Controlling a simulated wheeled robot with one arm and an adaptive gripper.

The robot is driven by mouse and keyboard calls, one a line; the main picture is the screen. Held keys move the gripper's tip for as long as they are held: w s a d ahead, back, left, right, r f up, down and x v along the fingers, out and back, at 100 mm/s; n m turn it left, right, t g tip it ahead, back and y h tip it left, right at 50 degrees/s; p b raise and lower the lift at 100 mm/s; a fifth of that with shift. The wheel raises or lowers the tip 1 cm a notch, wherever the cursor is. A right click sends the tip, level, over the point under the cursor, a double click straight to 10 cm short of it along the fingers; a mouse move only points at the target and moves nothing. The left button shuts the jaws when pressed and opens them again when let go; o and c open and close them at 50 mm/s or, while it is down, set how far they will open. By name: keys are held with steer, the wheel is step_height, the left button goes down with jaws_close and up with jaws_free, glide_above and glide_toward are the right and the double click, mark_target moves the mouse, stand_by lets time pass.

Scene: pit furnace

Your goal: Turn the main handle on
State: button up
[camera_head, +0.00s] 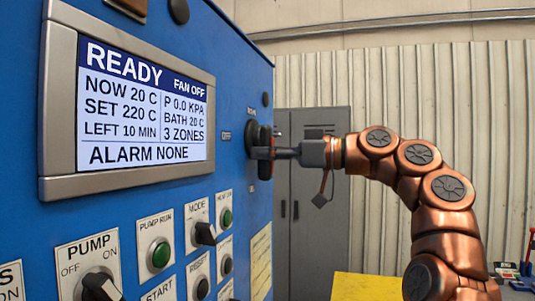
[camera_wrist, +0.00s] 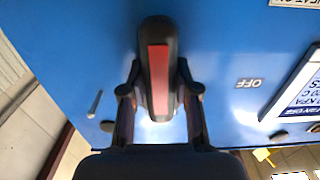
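The main handle is a black rotary handle with a red stripe, on the blue control panel. In the wrist view the main handle (camera_wrist: 159,75) stands vertical in the picture, with an OFF label (camera_wrist: 249,83) to its right. In the head view the main handle (camera_head: 265,167) is at the panel's far edge, partly hidden by my gripper. My gripper (camera_head: 272,153) reaches it from the right. In the wrist view my gripper's fingers (camera_wrist: 160,88) lie along both sides of the handle and appear closed against it. A small label (camera_head: 251,110) sits above the handle.
The panel carries a lit screen (camera_head: 145,105) reading READY and FAN OFF. Below it are a PUMP knob (camera_head: 100,287), a green PUMP RUN button (camera_head: 160,254) and a MODE knob (camera_head: 204,234). A grey cabinet (camera_head: 300,240) stands behind. A yellow surface (camera_head: 365,288) is below my arm.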

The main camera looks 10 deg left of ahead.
steer(key=o, duration=0.5)
steer(key=shift+d, duration=0.15)
steer(key=d, duration=1.1)
steer(key=shift+s+d, duration=0.35)
steer(key=shift+f, duration=0.1)
